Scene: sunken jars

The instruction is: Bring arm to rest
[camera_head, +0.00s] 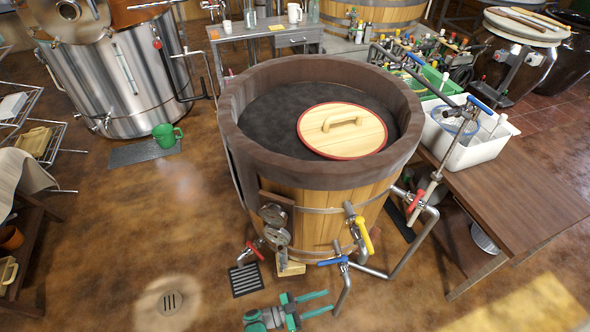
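My gripper (331,301) shows at the bottom centre, green and black, with its two fingers pointing right. The fingers are apart and nothing shows between them. It is in front of and below the big wooden vat (320,200), apart from it in the picture. The rest of my arm is mostly out of view below. The vat has a thick dark rim and holds dark contents. A round wooden lid (370,138) with a red edge and a bar handle lies inside it, right of the middle.
Pipes and valves with yellow (364,234), blue and red handles stick out from the vat's front, close to my gripper. A wooden table (520,190) with a white bin (470,150) stands right. Floor is open at lower left.

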